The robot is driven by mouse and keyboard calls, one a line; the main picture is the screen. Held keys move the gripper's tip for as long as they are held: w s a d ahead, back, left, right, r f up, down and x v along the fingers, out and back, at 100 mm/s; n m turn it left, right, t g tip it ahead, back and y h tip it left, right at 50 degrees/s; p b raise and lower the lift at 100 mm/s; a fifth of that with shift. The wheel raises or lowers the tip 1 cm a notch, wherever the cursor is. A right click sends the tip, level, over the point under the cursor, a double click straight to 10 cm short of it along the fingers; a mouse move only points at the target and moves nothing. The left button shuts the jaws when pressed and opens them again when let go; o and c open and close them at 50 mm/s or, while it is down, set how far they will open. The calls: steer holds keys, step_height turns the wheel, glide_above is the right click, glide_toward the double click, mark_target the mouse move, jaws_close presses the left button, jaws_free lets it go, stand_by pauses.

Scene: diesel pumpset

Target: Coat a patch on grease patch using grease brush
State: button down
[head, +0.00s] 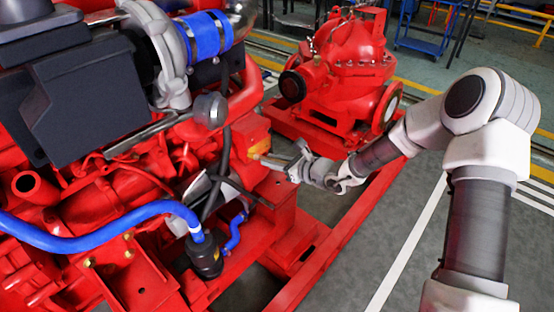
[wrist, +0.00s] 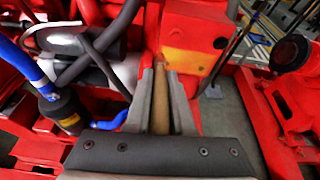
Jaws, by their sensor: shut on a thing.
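The grease patch (head: 259,147) looks like an orange-yellow area on the side of a red block on the engine. It also shows in the wrist view (wrist: 190,62), just beyond the fingertips and a little to the right. My gripper (head: 288,163) is shut on the grease brush, whose tan end (head: 255,156) shows at the lower edge of the patch. In the wrist view the tan brush (wrist: 176,105) lies lengthwise between the fingers of my gripper (wrist: 168,72). I cannot tell whether its tip touches the patch; the fingers hide part of the brush.
The red diesel engine (head: 75,195) fills the left, with a blue hose (head: 90,238) and a black filter (head: 206,257). A red pump (head: 345,60) stands behind on the red base frame (head: 330,245).

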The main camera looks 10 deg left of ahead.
steer(key=shift+s+d, duration=0.1)
steer(key=shift+s, duration=0.05)
steer(key=shift+s+d+p, duration=0.15)
steer(key=shift+s+d, duration=0.35)
steer(key=shift+d, duration=0.35)
steer(key=shift+s+d+p, duration=0.15)
steer(key=shift+s+d, duration=0.35)
steer(key=shift+d, duration=0.3)
steer(key=shift+s+d+p, duration=0.15)
steer(key=shift+s+d, duration=0.35)
steer(key=shift+d, duration=0.35)
steer(key=d, duration=0.1)
steer(key=s+d, duration=0.1)
steer(key=shift+s+d, duration=0.25)
steer(key=shift+d, duration=0.05)
steer(key=shift+a+f, duration=0.1)
steer(key=r+b+x, duration=0.1)
steer(key=b+x, duration=0.1)
steer(key=x, duration=0.5)
steer(key=shift+w+a+b, duration=0.2)
steer(key=shift+a+b, duration=0.05)
steer(key=shift+b, duration=0.1)
steer(key=shift+w+a+r, duration=0.1)
steer(key=shift+w+a, duration=0.4)
steer(key=shift+a, duration=0.25)
